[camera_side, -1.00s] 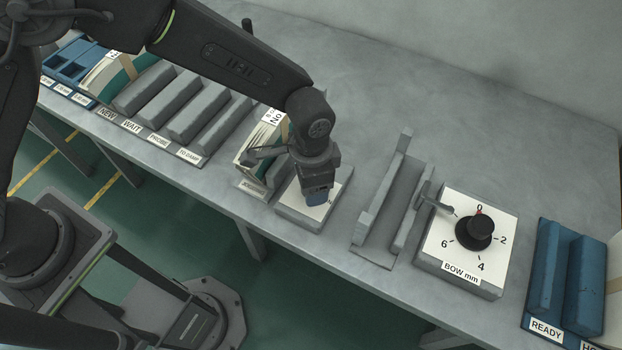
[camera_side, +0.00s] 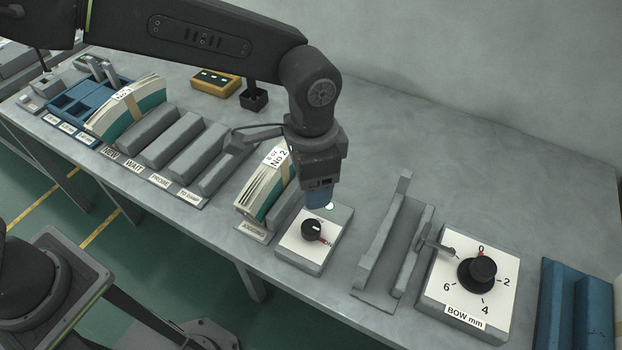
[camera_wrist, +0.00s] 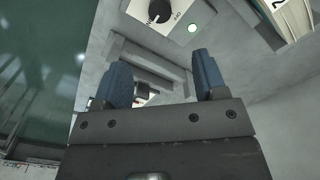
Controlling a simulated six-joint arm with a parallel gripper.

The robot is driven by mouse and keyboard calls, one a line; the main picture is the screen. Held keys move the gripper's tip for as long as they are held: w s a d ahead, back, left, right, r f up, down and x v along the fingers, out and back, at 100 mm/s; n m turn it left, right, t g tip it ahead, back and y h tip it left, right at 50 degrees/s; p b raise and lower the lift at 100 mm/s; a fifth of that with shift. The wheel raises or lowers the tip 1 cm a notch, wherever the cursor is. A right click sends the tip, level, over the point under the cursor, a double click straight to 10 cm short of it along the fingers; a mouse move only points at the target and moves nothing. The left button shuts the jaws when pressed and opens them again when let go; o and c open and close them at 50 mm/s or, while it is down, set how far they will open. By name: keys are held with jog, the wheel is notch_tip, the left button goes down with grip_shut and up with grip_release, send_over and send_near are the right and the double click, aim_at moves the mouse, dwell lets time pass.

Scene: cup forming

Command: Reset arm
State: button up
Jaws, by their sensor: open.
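My gripper (camera_side: 319,198) hangs just above and behind a small white-topped box with a black knob (camera_side: 312,230) in the side view. In the wrist view its two blue fingers (camera_wrist: 160,80) stand apart with nothing held between them. The knob (camera_wrist: 160,11) also shows at the top of the wrist view, clear of the fingers. A light spot, which looks like a lamp (camera_wrist: 192,28), sits on the same box.
A bundle marked No 2 (camera_side: 262,190) stands close left of the knob box. A grey channel fixture (camera_side: 381,250) and the BOW mm dial (camera_side: 480,270) lie to the right. Grey slots and bundle No 1 (camera_side: 130,108) are at left.

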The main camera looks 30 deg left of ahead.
jog(key=s+a+r+n+t, duration=0.2)
jog(key=s+a+r+n, duration=0.15)
jog(key=a+r, duration=0.9)
jog(key=s+a+f+n+t, duration=0.1)
jog(key=s+a+n+t, duration=0.2)
jog(key=s+a, duration=0.8)
jog(key=a+n, duration=0.2)
jog(key=a, duration=0.1)
jog(key=shift+a+n+t, duration=0.3)
jog(key=shift+a+n, duration=0.05)
